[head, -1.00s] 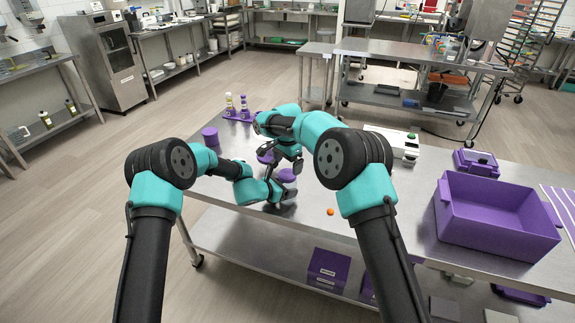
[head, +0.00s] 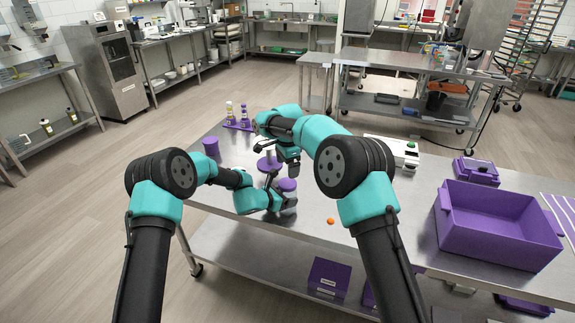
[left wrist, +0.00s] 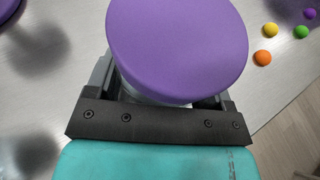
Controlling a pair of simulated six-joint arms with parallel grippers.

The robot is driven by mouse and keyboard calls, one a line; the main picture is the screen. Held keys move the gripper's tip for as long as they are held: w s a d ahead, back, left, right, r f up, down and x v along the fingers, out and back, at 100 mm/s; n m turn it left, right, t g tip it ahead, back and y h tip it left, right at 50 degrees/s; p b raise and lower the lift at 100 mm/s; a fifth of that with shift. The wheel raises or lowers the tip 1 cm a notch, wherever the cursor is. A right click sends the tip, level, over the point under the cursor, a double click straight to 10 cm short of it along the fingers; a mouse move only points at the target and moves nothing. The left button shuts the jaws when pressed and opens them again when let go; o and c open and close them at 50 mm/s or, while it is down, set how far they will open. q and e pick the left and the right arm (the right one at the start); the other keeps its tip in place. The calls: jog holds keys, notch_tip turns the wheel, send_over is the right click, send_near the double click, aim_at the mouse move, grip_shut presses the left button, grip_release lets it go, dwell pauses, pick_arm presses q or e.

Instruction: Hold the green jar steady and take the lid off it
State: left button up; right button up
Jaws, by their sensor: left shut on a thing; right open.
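A jar with a round purple lid (head: 287,184) stands on the steel table in the head view. In the left wrist view its lid (left wrist: 178,45) fills the top middle, and a sliver of clear body shows under the rim; the contents are hidden. My left gripper (head: 279,188) is shut on the jar below the lid, with a finger on each side. The lid sits on the jar. My right gripper (head: 293,166) is open and empty, above and just behind the jar. Another purple round top on a stand (head: 267,164) is just left of it.
A purple cylinder (head: 211,148) stands at the table's left. Several loose gummies lie right of the jar, including an orange one (left wrist: 263,57). A large purple bin (head: 498,225) stands at the right, and a white device (head: 394,150) behind. The table between jar and bin is mostly clear.

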aim_at(288, 183)
jog(key=shift+f, duration=3.85)
jog(key=c, duration=0.9)
jog(key=shift+n, duration=1.7)
jog(key=shift+c, duration=0.2)
jog(key=o, duration=1)
